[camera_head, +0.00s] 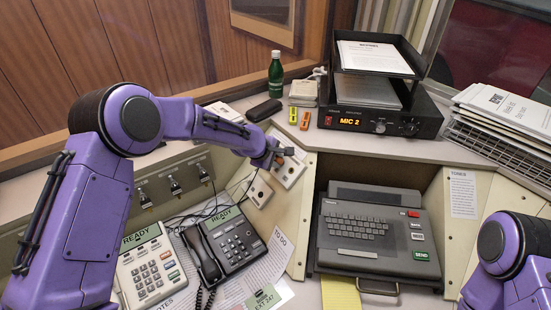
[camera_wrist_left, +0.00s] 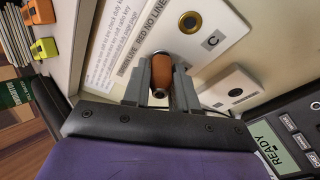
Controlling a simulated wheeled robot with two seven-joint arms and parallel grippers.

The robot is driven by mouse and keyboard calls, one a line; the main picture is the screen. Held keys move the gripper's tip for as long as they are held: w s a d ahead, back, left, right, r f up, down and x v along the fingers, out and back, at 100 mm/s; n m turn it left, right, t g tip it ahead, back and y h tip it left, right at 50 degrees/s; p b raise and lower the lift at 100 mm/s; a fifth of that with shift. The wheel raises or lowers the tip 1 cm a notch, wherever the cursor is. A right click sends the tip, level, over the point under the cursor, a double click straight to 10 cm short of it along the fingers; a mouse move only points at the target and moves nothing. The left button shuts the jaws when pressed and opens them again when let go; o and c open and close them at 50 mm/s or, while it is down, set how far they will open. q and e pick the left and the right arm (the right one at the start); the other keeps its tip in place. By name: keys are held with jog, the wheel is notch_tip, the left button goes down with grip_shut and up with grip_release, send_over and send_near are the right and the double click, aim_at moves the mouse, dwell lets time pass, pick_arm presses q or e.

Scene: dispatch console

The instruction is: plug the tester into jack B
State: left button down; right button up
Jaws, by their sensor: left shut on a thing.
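My left gripper (camera_head: 277,157) is at the pale jack plate (camera_head: 290,171) on the sloped console face. In the left wrist view, the gripper (camera_wrist_left: 160,92) is shut on a brown-orange cylinder (camera_wrist_left: 162,72), apparently the tester. Its far end points toward the plate; I cannot tell whether it is in a jack. A brass-ringed jack (camera_wrist_left: 190,22) beside the letter C shows just past the cylinder. No letter B is readable, and the plate beyond the fingers is partly hidden. My right gripper is out of view.
A second plate with a dark hole (camera_wrist_left: 235,92) lies beside the first. Desk phones (camera_head: 235,238) sit below left. Orange and yellow pieces (camera_head: 293,115), a green bottle (camera_head: 275,75) and a MIC 2 unit (camera_head: 385,122) stand on the shelf above. A keyboard terminal (camera_head: 375,232) is at right.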

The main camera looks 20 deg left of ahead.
pick_arm(q)
jog(key=shift+d+f, duration=0.1)
jog(key=shift+f, duration=0.05)
dwell(0.8)
jog(key=c, duration=0.8)
grip_release()
jog(key=shift+w, duration=0.15)
jog(key=o, duration=0.5)
jog(key=shift+c, duration=0.2)
jog(key=shift+s+a+r+p, duration=0.2)
jog(key=shift+r+p, duration=0.2)
jog(key=shift+p, duration=0.2)
jog(key=shift+s+a+r+p, duration=0.15)
jog(key=shift+r+p, duration=0.2)
jog(key=shift+p, duration=0.2)
jog(key=p+v, duration=0.2)
jog(key=a+p+v, duration=0.1)
jog(key=p+v, duration=0.1)
jog(key=v, duration=0.1)
jog(key=shift+s+a+f+p, duration=0.1)
jog(key=shift+a+p, duration=0.05)
jog(key=shift+p, duration=0.15)
